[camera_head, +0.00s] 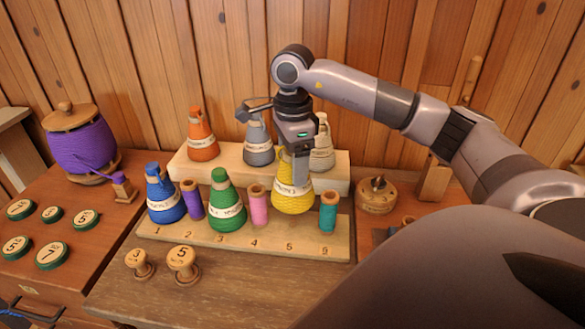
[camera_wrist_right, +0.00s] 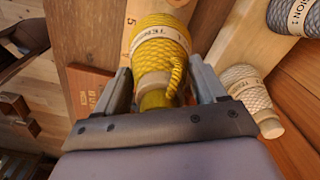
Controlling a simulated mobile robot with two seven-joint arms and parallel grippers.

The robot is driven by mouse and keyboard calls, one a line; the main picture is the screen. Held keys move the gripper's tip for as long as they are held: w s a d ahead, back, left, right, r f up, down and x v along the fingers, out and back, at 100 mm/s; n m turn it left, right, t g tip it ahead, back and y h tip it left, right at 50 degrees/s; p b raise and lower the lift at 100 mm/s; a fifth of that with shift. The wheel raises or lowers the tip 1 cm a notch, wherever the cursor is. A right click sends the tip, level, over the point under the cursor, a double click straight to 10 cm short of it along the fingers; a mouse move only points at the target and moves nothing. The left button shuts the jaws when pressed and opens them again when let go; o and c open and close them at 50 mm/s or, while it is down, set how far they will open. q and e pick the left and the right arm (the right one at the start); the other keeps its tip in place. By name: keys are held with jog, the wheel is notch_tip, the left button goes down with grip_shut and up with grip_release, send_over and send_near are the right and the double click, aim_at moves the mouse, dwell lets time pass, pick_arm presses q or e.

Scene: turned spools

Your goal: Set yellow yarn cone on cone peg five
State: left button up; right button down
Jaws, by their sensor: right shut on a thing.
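My right gripper (camera_head: 298,165) points down and is shut on the cone's narrow top. In the right wrist view the yellow cone (camera_wrist_right: 160,45) sits between the two fingers (camera_wrist_right: 157,88), with the board and a 5 beside it. Peg five is hidden by the cone, and I cannot tell whether the base touches the board. My left gripper is not in view.
Close by on the board are a pink spool (camera_head: 257,205) and a teal spool (camera_head: 328,212), with green (camera_head: 227,205) and blue (camera_head: 164,198) cones further left. A raised shelf behind holds orange (camera_head: 201,140), grey (camera_head: 258,145) and cream (camera_head: 322,150) cones.

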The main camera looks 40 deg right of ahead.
jog(key=shift+f+b, duration=2.05)
jog(key=shift+f, duration=0.75)
jog(key=shift+f, duration=0.1)
jog(key=shift+f+b, duration=0.6)
jog(key=shift+f, duration=0.3)
jog(key=shift+f, duration=0.1)
